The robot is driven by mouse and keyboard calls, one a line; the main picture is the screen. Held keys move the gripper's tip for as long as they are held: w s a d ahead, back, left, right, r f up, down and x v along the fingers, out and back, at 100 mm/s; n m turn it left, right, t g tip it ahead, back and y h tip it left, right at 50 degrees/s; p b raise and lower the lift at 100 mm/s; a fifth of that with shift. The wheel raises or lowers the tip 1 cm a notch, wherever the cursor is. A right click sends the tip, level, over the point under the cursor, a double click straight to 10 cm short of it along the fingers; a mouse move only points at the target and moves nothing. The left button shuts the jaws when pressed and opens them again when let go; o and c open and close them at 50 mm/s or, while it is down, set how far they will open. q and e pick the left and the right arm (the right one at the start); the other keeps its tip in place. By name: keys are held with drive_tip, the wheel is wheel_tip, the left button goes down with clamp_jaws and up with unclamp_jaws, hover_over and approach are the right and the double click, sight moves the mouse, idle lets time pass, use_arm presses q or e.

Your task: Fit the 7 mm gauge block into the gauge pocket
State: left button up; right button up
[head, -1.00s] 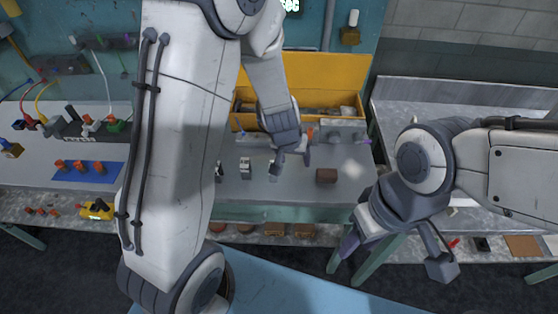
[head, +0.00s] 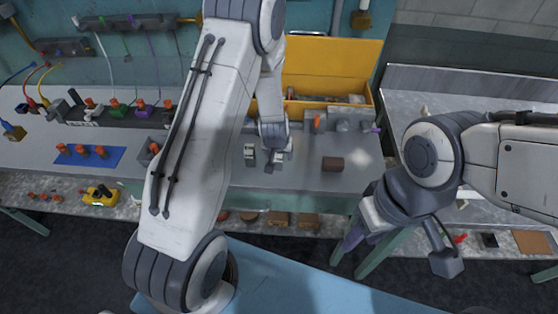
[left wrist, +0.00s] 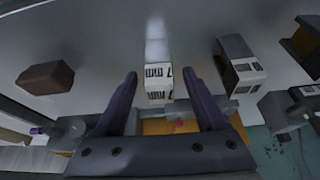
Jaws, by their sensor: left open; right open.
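A small pale block with black printed markings (left wrist: 158,82) stands on the grey bench; one mark looks like a 7. My left gripper (left wrist: 159,74) is open, its fingers on either side of this block with gaps showing. In the head view my left gripper (head: 276,163) is over the block and partly hides it. A similar pale block (left wrist: 240,65) stands apart to the right in the wrist view, and to the left in the head view (head: 250,154). My right gripper (head: 395,245) is open, away from the bench. I cannot make out the gauge pocket for certain.
A brown block (head: 333,164) lies on the bench right of my left gripper. A yellow open box (head: 330,68) and grey fixtures (head: 345,125) stand behind. A blue mat (head: 88,156) with orange-topped pieces lies at left. The bench around the brown block is clear.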

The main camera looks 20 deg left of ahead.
use_arm(q)
drive_tip(key=shift+w+f, duration=0.15)
drive_tip(key=shift+f, duration=0.2)
drive_tip(key=shift+c, duration=0.3)
clamp_jaws()
